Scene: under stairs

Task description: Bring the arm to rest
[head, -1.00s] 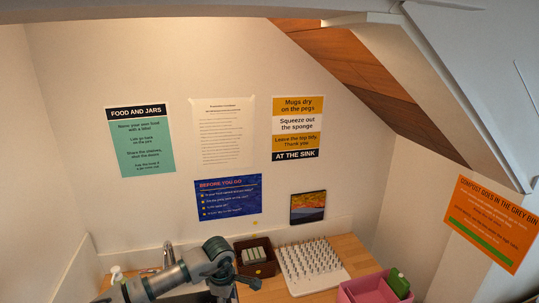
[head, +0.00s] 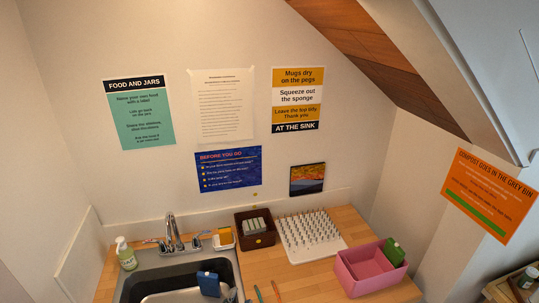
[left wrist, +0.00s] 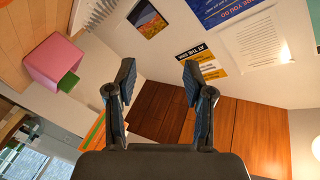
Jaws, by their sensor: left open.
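My left gripper (left wrist: 158,84) shows in the left wrist view. Its two dark fingers stand wide apart with nothing between them. The camera view is turned on its side, and behind the fingers are the wall and the brown wood panels (left wrist: 208,125) of the sloping stair underside. The fingers appear clear of every surface. I cannot make out either arm in the head view now. My right gripper is in neither view.
The wooden counter (head: 258,270) holds a sink (head: 175,277) with a blue item in it, a soap bottle (head: 126,254), a brown box (head: 254,230), a white peg board (head: 311,237) and a pink bin (head: 368,268). The sloping stair underside (head: 375,60) overhangs the right side.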

